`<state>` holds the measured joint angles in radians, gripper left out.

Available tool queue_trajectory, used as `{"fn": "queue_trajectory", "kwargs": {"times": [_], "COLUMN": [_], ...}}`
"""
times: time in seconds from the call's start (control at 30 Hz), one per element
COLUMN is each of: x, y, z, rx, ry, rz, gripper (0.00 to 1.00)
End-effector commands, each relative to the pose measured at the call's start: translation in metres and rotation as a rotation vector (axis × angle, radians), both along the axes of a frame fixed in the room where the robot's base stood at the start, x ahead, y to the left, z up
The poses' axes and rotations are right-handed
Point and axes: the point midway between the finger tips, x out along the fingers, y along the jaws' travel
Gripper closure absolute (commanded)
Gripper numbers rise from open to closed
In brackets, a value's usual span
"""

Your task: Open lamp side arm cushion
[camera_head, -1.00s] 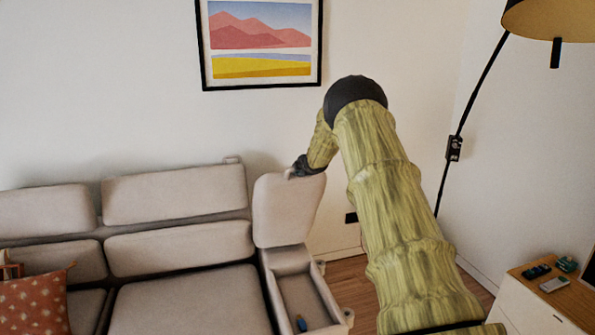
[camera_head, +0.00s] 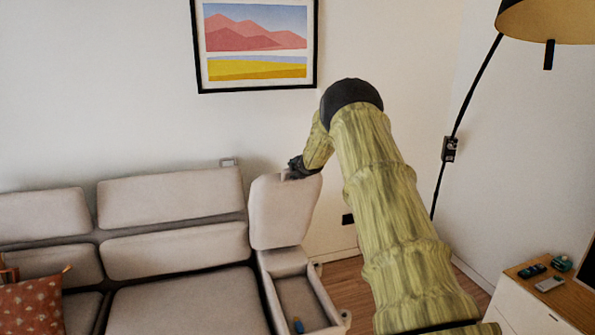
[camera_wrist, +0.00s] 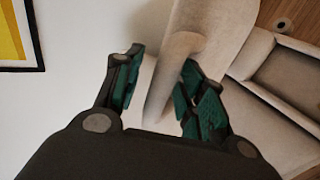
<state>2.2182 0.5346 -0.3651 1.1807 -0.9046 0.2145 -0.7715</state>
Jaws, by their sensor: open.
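The lamp side arm cushion (camera_head: 284,212) stands raised and upright at the right end of the sofa, showing the storage compartment (camera_head: 305,305) under it. A small blue item (camera_head: 298,325) lies in the compartment. My gripper (camera_head: 297,172) is at the cushion's top edge. In the wrist view my gripper (camera_wrist: 157,85) is open, with the edge of the cushion (camera_wrist: 175,65) between its teal-padded fingers. I cannot tell whether either finger touches it. The compartment also shows at the right of the wrist view (camera_wrist: 285,75).
The arc lamp's pole (camera_head: 468,115) rises at the right, its shade (camera_head: 545,20) overhead. A white cabinet (camera_head: 535,315) with small devices on its wooden top is at lower right. A framed picture (camera_head: 257,85) hangs on the wall.

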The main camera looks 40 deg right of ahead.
Motion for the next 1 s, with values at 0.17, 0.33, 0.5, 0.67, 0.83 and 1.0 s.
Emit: {"fn": "queue_trajectory", "kwargs": {"times": [0.17,0.33,0.5,0.67,0.83,1.0], "x": [-0.007,-0.027,-0.05,-0.071,-0.087,-0.096], "y": [0.005,0.012,0.022,0.032,0.039,0.042], "z": [0.006,0.017,0.03,0.042,0.051,0.056], "rx": [0.0,-0.001,-0.002,0.0,0.0,0.001], "ry": [-0.001,-0.001,0.001,0.0,0.0,0.0], "rz": [0.003,-0.001,-0.001,-0.002,-0.001,-0.003], "gripper": [0.59,0.59,0.59,0.59,0.59,0.59]}}
